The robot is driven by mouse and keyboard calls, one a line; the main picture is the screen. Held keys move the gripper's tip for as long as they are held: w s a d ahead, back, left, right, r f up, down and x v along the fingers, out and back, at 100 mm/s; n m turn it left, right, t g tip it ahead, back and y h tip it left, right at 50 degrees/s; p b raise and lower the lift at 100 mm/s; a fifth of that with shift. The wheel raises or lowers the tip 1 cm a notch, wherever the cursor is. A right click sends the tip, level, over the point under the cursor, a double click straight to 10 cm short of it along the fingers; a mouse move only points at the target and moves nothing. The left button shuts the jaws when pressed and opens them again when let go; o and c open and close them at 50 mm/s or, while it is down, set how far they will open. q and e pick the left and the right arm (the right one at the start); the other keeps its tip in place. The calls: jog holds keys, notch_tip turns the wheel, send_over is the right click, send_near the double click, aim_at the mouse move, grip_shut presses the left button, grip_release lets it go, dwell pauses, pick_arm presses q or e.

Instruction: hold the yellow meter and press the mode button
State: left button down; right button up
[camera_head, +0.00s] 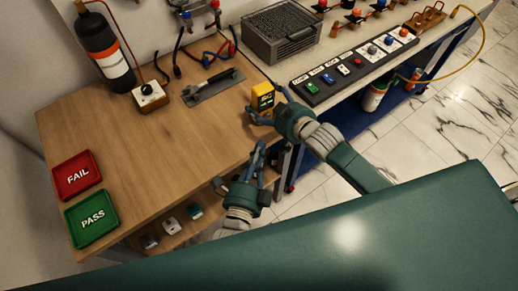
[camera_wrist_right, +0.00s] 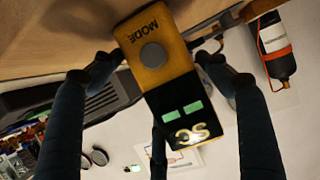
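The yellow meter (camera_head: 263,97) is upright near the front edge of the wooden bench in the head view. In the right wrist view the meter (camera_wrist_right: 165,65) shows its grey round mode button, the upside-down word MODE and a dark display with green segments. My right gripper (camera_head: 266,103) has its fingers on both sides of the meter and looks shut on it. Whether the meter touches the bench is unclear. My left gripper (camera_head: 264,150) is open and empty, in front of the bench edge and below the meter, apart from it.
A grey tool tray (camera_head: 213,88) lies behind the meter, with a knob box (camera_head: 150,95) to its left. A switch panel (camera_head: 355,67) and wire-mesh box (camera_head: 282,33) stand to the right. Red FAIL (camera_head: 76,175) and green PASS (camera_head: 92,219) trays lie at left. The bench middle is clear.

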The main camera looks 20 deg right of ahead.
jog(key=shift+o, duration=0.2)
jog(key=v, duration=1.2)
jog(key=shift+f, duration=0.15)
